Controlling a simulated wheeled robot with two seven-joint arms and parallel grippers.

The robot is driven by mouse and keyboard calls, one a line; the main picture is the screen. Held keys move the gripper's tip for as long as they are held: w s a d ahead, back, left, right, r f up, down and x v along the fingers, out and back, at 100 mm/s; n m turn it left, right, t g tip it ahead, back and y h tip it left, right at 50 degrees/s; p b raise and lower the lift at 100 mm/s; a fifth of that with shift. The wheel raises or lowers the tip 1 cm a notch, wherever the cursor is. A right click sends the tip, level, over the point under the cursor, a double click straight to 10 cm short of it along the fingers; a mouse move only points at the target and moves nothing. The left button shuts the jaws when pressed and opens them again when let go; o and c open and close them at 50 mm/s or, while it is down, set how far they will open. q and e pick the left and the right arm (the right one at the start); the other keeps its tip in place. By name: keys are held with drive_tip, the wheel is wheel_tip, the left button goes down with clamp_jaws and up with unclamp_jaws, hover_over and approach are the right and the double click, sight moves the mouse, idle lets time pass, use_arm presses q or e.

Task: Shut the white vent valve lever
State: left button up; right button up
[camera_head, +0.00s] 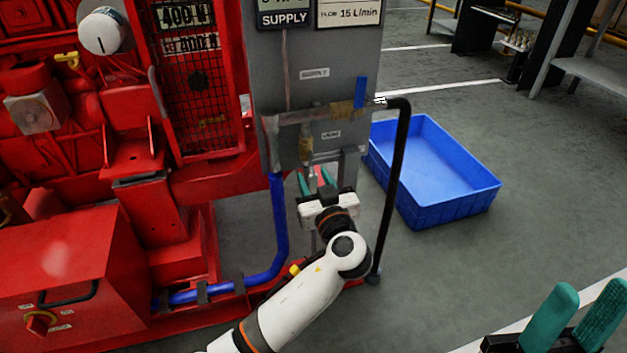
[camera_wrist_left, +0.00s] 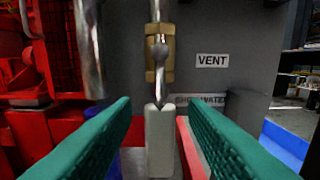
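The white vent valve lever (camera_wrist_left: 160,140) hangs straight down below the brass vent valve (camera_wrist_left: 158,52), in line with the vertical pipe. My left gripper (camera_wrist_left: 160,135) is open with its teal fingers on either side of the lever. A gap shows between the lever and each finger. In the head view my left gripper (camera_head: 316,181) is just below the brass vent valve (camera_head: 305,149) on the grey panel; the lever is hard to make out there. My right gripper (camera_head: 577,318) is open and empty at the lower right, its teal fingers apart.
The grey panel (camera_head: 335,75) carries a supply pipe with a blue lever (camera_head: 360,91) above the vent valve. A black hose (camera_head: 401,150) hangs right of my left gripper. A blue tray (camera_head: 440,165) lies on the floor. Red pumpset (camera_head: 70,250) fills the left.

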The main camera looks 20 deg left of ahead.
use_arm(q)
drive_tip(key=shift+w+a, duration=0.3)
drive_tip(key=shift+w, duration=0.2)
clamp_jaws()
drive_tip(key=shift+a, duration=0.1)
